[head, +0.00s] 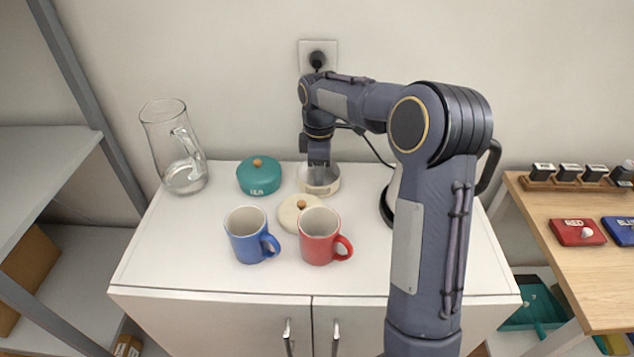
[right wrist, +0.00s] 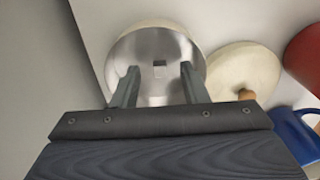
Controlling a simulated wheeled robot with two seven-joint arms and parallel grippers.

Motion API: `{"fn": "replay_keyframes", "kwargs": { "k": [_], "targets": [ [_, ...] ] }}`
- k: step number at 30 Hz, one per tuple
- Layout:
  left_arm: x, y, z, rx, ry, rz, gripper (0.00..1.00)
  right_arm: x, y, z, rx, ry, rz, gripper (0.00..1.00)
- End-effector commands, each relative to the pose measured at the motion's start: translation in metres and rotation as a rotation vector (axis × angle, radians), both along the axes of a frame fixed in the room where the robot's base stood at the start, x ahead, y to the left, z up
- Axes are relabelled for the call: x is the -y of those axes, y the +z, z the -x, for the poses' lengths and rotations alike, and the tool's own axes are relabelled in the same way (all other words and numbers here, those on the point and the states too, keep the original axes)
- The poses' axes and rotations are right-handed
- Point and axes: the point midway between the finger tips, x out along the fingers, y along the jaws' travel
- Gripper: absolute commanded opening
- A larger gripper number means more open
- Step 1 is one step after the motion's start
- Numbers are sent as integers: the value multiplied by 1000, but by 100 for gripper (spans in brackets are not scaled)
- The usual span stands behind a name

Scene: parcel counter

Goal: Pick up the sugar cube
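A cream sugar bowl (head: 327,188) stands open at the back of the white cabinet top. In the right wrist view the bowl (right wrist: 122,52) shows a grey, shiny inside with a small pale cube (right wrist: 160,71) in it, likely the sugar cube. A second light patch lies nearer, between the fingers, too unclear to name. My right gripper (head: 319,166) points down into the bowl. In the right wrist view its fingers (right wrist: 158,72) are apart, one on each side of the cube, with clear gaps. My left gripper is not in view.
The bowl's cream lid (head: 292,211) lies in front of it. A red mug (head: 318,246) and a blue mug (head: 245,246) stand nearer. A teal pot (head: 258,180) is left of the bowl, a glass pitcher (head: 176,150) farther left.

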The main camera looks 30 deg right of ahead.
Motion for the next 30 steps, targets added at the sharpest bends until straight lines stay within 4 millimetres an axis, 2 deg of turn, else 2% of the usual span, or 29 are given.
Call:
{"fn": "replay_keyframes", "kwargs": {
  "k": [3, 11, 20, 30],
  "targets": [
    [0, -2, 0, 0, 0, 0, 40, 0, -12, 0, -1, 0, -1, 40],
    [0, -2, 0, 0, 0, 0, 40, 0, -13, 0, 1, -1, -1, 40],
    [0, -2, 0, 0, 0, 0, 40, 0, -13, 0, 1, -1, -1, 1],
    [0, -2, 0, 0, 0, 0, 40, 0, -13, 0, 1, -1, -1, 0]
  ]
}}
